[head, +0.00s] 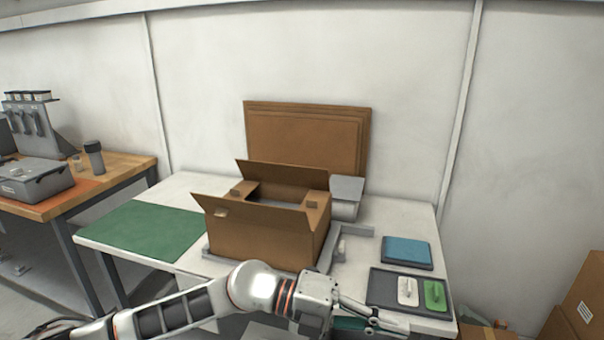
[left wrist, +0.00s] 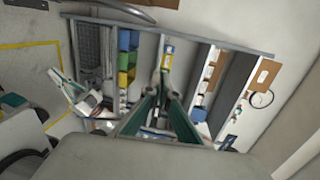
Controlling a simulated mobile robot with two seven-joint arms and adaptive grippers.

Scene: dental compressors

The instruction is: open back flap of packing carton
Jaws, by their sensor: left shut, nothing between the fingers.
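The brown packing carton (head: 265,242) stands on the white table in the head view. Its back flap (head: 285,175) stands up from the rear edge, with its upper edge clear of the opening. Its front flap (head: 250,212) slants up and outward.
Flat cardboard sheets (head: 350,115) lean against the wall behind the carton. A grey box (head: 346,192) stands behind its right side. A blue pad (head: 407,252) and a dark tray (head: 381,287) lie on the right. A green mat (head: 140,229) lies on the left.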

